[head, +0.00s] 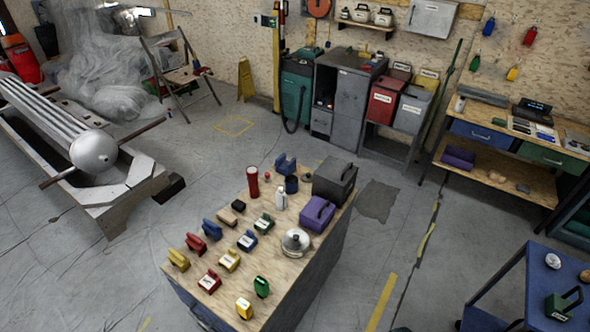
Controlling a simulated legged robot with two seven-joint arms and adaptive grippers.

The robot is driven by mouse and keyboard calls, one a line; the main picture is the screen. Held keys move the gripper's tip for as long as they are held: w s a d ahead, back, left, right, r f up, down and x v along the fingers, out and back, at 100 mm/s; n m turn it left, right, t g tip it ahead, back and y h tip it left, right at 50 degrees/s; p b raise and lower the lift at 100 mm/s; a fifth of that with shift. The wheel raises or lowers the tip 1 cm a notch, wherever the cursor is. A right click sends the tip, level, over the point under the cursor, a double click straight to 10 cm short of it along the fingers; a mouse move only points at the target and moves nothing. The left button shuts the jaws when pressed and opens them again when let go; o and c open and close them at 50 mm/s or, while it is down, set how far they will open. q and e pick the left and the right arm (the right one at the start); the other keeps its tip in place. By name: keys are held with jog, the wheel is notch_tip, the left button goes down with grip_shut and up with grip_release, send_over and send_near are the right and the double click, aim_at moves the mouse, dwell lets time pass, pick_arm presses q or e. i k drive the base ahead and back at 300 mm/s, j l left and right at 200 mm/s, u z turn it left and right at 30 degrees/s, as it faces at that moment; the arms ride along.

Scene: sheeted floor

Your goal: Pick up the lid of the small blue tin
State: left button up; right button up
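A small dark blue round tin (291,184) stands upright near the far end of the wooden-topped bench (272,284), between a white bottle and a black case. It is small in the picture, and I cannot tell whether a lid sits on it. A blue block-like object (285,164) stands just behind it. Neither of my grippers is in view.
The white bottle (281,199), red cylinder (252,182), black case (335,182), purple case (317,214) and silver domed lid (295,242) crowd the bench. Several coloured handled pieces fill its left and near parts. Open floor (410,250) lies right of it. A blue cart (545,290) stands lower right.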

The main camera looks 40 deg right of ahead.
aim_at(307, 177)
jog(key=i+l+u, duration=0.1)
jog(key=l+u, duration=0.15)
jog(key=l, duration=0.35)
jog(key=l+u, duration=0.25)
jog(key=l, duration=0.4)
jog(key=l+u, duration=0.2)
jog(key=l, duration=0.45)
jog(key=l+u, duration=0.25)
jog(key=l, duration=0.4)
jog(key=k+l+u, duration=0.1)
jog(key=l+u, duration=0.15)
jog(key=l, duration=0.35)
jog(key=k+l+u, duration=0.25)
jog(key=l, duration=0.35)
jog(key=k+l+u, duration=0.25)
jog(key=l, duration=0.35)
jog(key=k+l+u, duration=0.2)
jog(key=l, duration=0.35)
jog(key=i, duration=0.05)
